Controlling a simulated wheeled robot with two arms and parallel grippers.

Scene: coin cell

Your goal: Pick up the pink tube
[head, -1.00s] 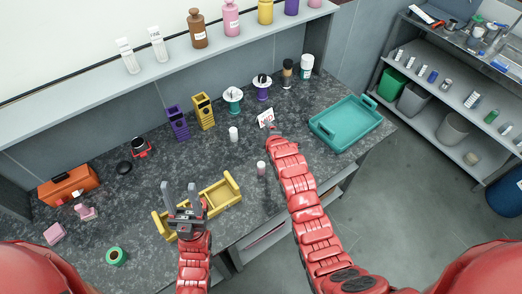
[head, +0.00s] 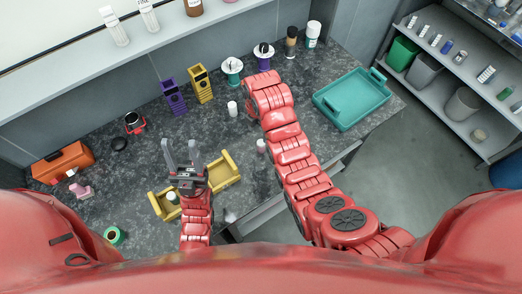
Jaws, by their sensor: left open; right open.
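My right gripper is hidden behind that bend.
A white tube (head: 232,108) stands beyond the pink one. Purple (head: 174,97) and yellow (head: 201,84) racks and two spools (head: 232,70) stand at the back. A teal tray (head: 352,98) is at right, an orange box (head: 63,162) at far left.

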